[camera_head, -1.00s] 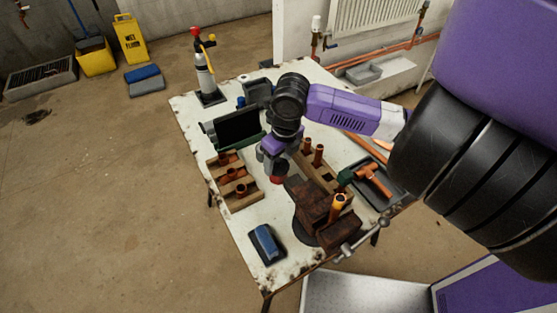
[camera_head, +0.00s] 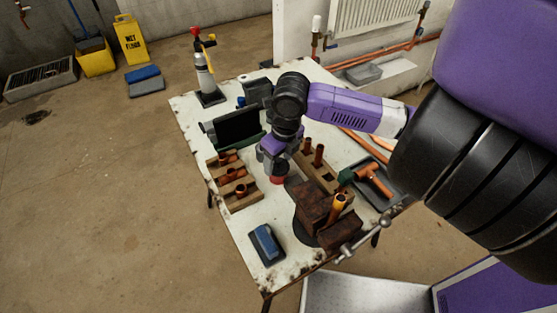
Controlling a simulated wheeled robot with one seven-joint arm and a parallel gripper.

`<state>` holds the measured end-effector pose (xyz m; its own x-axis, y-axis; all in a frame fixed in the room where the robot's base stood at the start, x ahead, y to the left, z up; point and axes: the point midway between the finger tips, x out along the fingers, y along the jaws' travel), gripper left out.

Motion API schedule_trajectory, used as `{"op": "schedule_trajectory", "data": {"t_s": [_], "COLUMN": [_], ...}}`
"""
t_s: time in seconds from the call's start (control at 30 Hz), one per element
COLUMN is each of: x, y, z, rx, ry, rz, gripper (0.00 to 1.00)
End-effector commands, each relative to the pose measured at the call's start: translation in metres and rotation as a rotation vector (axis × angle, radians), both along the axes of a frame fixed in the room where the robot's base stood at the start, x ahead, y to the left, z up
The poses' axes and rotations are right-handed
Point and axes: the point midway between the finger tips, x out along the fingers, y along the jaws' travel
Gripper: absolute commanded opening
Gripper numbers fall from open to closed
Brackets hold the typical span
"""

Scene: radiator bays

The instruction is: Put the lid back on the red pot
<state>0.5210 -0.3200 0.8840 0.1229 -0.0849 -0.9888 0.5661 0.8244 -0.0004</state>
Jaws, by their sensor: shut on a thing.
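The red pot (camera_head: 278,180) is a small red shape on the white table, directly below my gripper and partly hidden by it. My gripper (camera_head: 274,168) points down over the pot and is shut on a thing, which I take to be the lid. The lid itself is hidden by the jaws and too small to make out. I cannot tell whether it touches the pot's rim.
A wooden rack (camera_head: 243,202) with copper fittings is to the left. A blue-topped block (camera_head: 266,241) lies in front. A tray (camera_head: 391,192) holds a copper tee.

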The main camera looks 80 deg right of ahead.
Motion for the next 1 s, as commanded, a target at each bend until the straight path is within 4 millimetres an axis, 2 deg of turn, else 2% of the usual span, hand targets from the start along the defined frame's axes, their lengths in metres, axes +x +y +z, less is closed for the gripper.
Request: {"op": "schedule_trajectory", "data": {"t_s": [0.23,0.27,0.37,0.57,0.6,0.67,1.0], "x": [0.0000,0.0000,-0.0001,-0.0001,0.0000,0.0000,-0.0001], "y": [0.0001,0.0001,0.0001,0.0001,0.0001,0.0001,0.0000], "z": [0.0001,0.0001,0.0001,0.0001,0.0001,0.0001,0.0025], "rx": [0.000,0.000,0.000,0.000,0.000,0.000,0.000], "ry": [0.000,0.000,0.000,0.000,0.000,0.000,0.000], "rz": [0.000,0.000,0.000,0.000,0.000,0.000,0.000], "gripper": [0.23,0.67,0.86,0.86,0.88,1.00,1.00]}}
